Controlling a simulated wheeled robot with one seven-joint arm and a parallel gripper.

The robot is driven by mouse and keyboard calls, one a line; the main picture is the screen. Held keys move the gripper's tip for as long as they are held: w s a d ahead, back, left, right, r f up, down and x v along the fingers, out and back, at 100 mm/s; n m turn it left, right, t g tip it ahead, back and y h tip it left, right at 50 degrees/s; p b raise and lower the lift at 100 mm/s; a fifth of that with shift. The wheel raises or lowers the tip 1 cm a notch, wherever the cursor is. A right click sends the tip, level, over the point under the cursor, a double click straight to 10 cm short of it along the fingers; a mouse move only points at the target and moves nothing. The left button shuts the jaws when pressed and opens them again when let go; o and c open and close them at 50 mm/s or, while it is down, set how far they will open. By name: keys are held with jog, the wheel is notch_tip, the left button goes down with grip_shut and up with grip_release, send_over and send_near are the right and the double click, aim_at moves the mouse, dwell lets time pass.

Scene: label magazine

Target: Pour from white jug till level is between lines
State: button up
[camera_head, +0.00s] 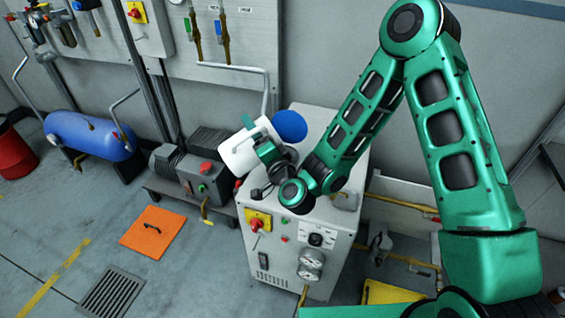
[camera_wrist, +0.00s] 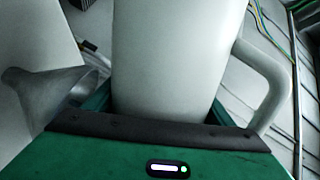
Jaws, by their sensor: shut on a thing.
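The white jug (camera_head: 238,154) is held tilted above the left front edge of the light grey cabinet (camera_head: 330,262). My gripper (camera_head: 262,138) is shut on the jug. In the wrist view the jug (camera_wrist: 168,55) fills the upper middle, between the green fingers of my gripper (camera_wrist: 160,118), with its handle (camera_wrist: 268,85) on the right. A grey funnel-shaped thing (camera_wrist: 48,100) stands to the left of the jug there, apart from its visible wall. The jug's mouth and contents are hidden. I cannot make out any level or lines.
A round blue thing (camera_head: 289,126) is just behind my gripper at the cabinet top. A motor and grey control box (camera_head: 200,178) stand left of the cabinet. A blue tank (camera_head: 90,135) is farther left.

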jog(key=shift+w+d+r+m, duration=0.15)
jog(key=shift+d+r+m, duration=0.2)
jog(key=shift+m, duration=0.35)
jog(key=shift+a+p, duration=0.15)
jog(key=shift+p, duration=0.25)
dwell(0.6)
